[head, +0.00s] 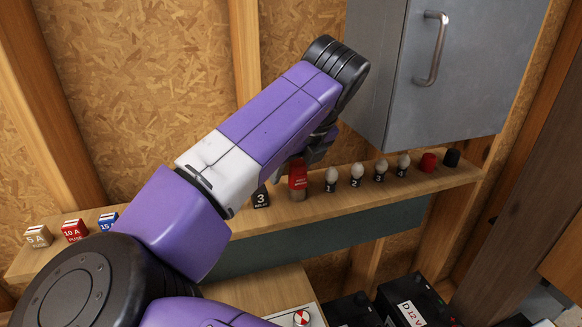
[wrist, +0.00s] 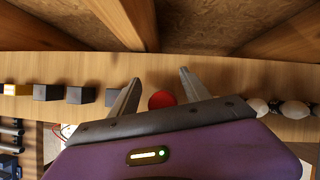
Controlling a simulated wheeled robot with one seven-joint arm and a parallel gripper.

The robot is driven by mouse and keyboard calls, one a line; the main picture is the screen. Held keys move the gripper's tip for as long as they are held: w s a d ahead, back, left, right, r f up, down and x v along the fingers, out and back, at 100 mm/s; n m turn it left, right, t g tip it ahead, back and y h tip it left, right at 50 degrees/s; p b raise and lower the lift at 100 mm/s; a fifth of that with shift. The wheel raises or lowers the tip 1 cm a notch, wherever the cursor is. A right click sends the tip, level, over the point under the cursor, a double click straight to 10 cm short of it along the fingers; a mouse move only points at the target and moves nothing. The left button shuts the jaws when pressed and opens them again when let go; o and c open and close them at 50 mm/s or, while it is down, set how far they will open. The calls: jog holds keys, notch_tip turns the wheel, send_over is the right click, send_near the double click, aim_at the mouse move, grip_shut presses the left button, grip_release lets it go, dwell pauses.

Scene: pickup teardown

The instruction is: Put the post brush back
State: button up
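The post brush, a red labelled body with a tan lower end (head: 298,180), stands upright on the wooden shelf (head: 398,190), between a black block marked 3 and a row of pale bulbs. Its round red top (wrist: 162,99) shows in the wrist view between the two fingers, with a gap on either side. My gripper (head: 318,150) is just above and beside the brush in the head view, partly hidden by my arm. In the wrist view my gripper (wrist: 160,78) is open with its fingers spread. The brush's lower part is hidden there.
Several pale bulbs (head: 357,175), a red cap (head: 428,162) and a black cap (head: 451,158) line the shelf's right. Fuse blocks (head: 74,230) stand left. A grey cabinet (head: 450,75) hangs above. Black batteries (head: 412,300) sit below.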

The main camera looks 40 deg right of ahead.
jog(key=b+v, duration=0.1)
jog(key=v, duration=1.1)
jog(key=shift+r, duration=0.1)
dwell(0.5)
